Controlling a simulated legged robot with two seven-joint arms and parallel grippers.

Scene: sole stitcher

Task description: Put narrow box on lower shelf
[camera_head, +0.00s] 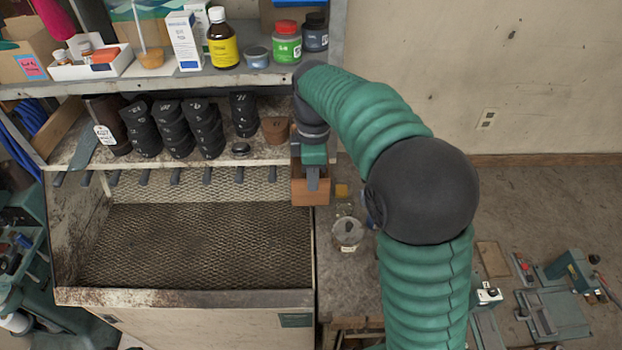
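A narrow wooden box (310,194), brown and open-topped, is at the right end of the lower shelf (265,154), with its near end in front of the shelf's front edge. My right gripper (313,178) is over this box, pointing down, and one grey finger lies against its near wall. The other finger is hidden; the gripper looks shut on that wall. Whether the box's underside touches the shelf is hidden. My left gripper is not in view.
Stacks of black round pieces (172,128) and a brown pot (275,130) stand on the lower shelf. The upper shelf (140,82) above holds bottles, jars and cartons. A mesh-floored bin (195,245) lies below. A clear cup (348,233) stands right of it.

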